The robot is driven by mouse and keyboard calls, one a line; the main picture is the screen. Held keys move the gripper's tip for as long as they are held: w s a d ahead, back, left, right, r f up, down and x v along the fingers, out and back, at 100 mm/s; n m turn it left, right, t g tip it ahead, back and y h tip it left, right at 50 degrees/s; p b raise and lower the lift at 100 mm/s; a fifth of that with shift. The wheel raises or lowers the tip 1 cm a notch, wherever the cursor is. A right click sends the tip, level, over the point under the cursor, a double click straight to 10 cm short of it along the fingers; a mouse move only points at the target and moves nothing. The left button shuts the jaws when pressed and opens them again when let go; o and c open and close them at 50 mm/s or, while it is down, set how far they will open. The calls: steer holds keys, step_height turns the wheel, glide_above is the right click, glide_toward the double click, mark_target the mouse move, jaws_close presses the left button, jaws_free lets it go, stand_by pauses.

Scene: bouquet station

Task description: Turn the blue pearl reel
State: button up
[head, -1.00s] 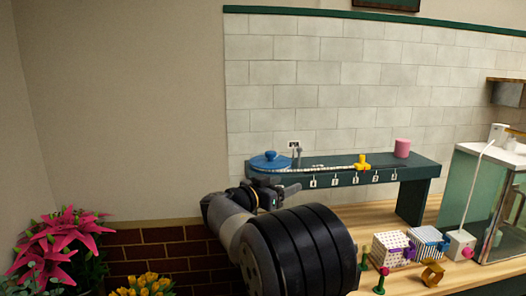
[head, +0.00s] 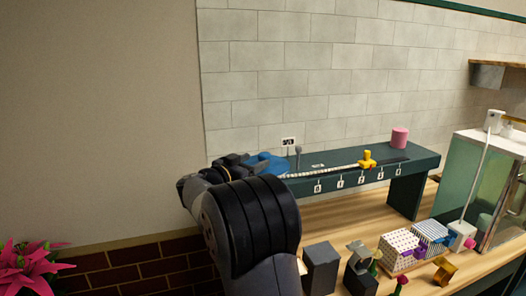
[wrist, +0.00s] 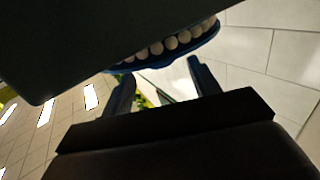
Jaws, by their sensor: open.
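The blue pearl reel (head: 264,163) sits at the left end of the dark green raised shelf (head: 428,160). My arm and gripper partly hide it in the head view. My gripper (head: 238,162) is at the reel's left side. In the wrist view the reel's blue rim (wrist: 205,38) and a row of pale pearls (wrist: 170,44) show just beyond my gripper (wrist: 162,82). Its two fingers are apart with nothing seen between them. I cannot tell whether a finger touches the reel.
A strand scale with a yellow slider (head: 367,160) runs along the shelf. A pink cylinder (head: 399,138) stands at its right end. Patterned boxes (head: 398,251) and a glass case (head: 475,180) stand on the wooden counter to the right. Pink flowers (head: 22,268) are at lower left.

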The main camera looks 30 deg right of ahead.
mark_target(260, 158)
steer(key=p+x, duration=0.2)
steer(key=x, duration=0.4)
steer(key=shift+c, duration=0.2)
jaws_close()
stand_by(0.4)
